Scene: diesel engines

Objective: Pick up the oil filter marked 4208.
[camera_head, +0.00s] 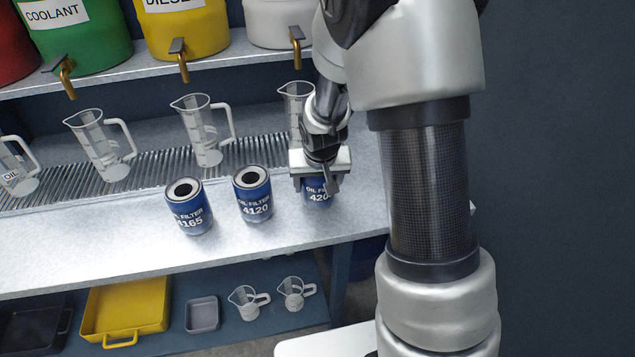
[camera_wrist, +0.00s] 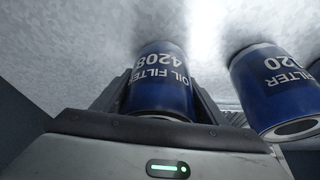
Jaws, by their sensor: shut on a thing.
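The blue oil filter marked 4208 (camera_wrist: 165,77) is between the two fingers of my gripper (camera_wrist: 160,100) in the wrist view. In the head view this filter (camera_head: 318,198) stands at the right end of a row of three filters on the grey bench, partly hidden by my gripper (camera_head: 320,180). The gripper is above the filter with its fingers down and shut on it. The filter seems upright; I cannot tell whether it still touches the bench. The filter marked 4120 (camera_head: 254,206) is just to its left, and the one marked 4165 (camera_head: 189,218) is farther left.
Clear measuring jugs (camera_head: 205,132) stand behind the filters on a grate. Coloured drums with taps sit on the shelf above (camera_head: 120,75). A yellow tray (camera_head: 127,300), a grey tray (camera_head: 202,315) and small jugs are on the lower shelf. The bench front is clear.

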